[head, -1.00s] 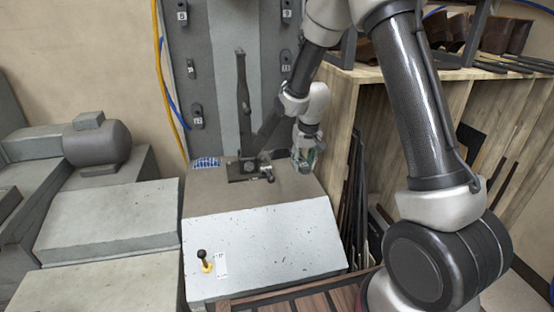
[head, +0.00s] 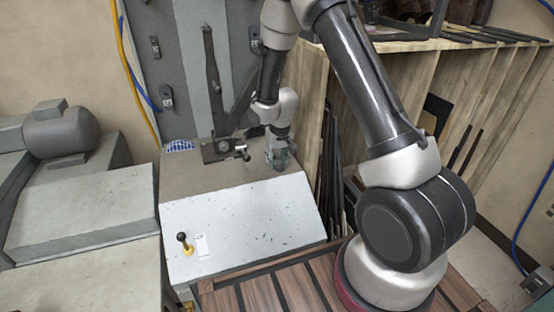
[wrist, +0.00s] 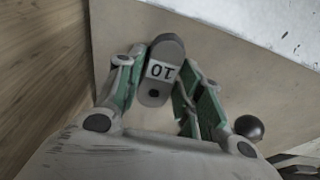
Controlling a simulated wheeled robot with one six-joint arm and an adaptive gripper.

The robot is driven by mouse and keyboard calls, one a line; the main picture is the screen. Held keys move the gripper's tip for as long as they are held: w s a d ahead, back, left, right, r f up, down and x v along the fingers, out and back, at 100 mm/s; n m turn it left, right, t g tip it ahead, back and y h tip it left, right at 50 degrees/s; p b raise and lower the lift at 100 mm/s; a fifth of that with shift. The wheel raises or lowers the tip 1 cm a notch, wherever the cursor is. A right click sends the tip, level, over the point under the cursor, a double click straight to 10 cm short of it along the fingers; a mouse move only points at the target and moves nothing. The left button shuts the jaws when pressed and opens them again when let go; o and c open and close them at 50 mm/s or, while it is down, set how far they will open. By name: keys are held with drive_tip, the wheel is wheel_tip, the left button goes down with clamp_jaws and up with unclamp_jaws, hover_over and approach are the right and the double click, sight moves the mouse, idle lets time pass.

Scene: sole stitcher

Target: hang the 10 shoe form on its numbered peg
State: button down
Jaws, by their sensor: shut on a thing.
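The 10 shoe form (wrist: 155,95) is a small dark grey rounded piece with a white label reading 10, upside down in the wrist view, and a dark hole beneath it. My gripper (wrist: 155,85) is shut on it, with green-padded fingers on both sides. In the head view my gripper (head: 278,157) is above the right part of the machine's brown top; the form is too small to make out there. Numbered pegs show on the grey upright panel: one at upper left (head: 155,46), one lower left (head: 166,94) and one at right (head: 256,40). Their numbers are hard to read.
The stitching machine (head: 245,220) has a pale sloping front and a dark fitting (head: 222,148) on top, left of my gripper. A wooden shelf unit (head: 405,90) stands close on the right. Grey blocks (head: 80,210) fill the left.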

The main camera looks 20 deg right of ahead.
sight(280, 165)
drive_tip(key=c, duration=0.9)
unclamp_jaws()
drive_tip(key=shift+f, duration=0.1)
drive_tip(key=shift+c, duration=0.2)
drive_tip(key=s+d+r, duration=0.2)
drive_tip(key=s+r, duration=0.2)
drive_tip(key=r, duration=0.7)
drive_tip(key=s+d+r, duration=0.1)
drive_tip(key=s+r, duration=0.3)
drive_tip(key=r, duration=0.7)
drive_tip(key=s+d+r, duration=0.2)
drive_tip(key=s+r, duration=0.2)
drive_tip(key=s, duration=0.4)
drive_tip(key=s+d+r+t, duration=0.1)
drive_tip(key=s+d+r, duration=0.1)
drive_tip(key=s, duration=0.7)
drive_tip(key=s+d+r+t, duration=0.1)
drive_tip(key=s+d+r, duration=0.1)
drive_tip(key=s+r, duration=0.3)
drive_tip(key=s, duration=0.3)
drive_tip(key=shift+s+r, duration=0.2)
drive_tip(key=shift+r, duration=0.15)
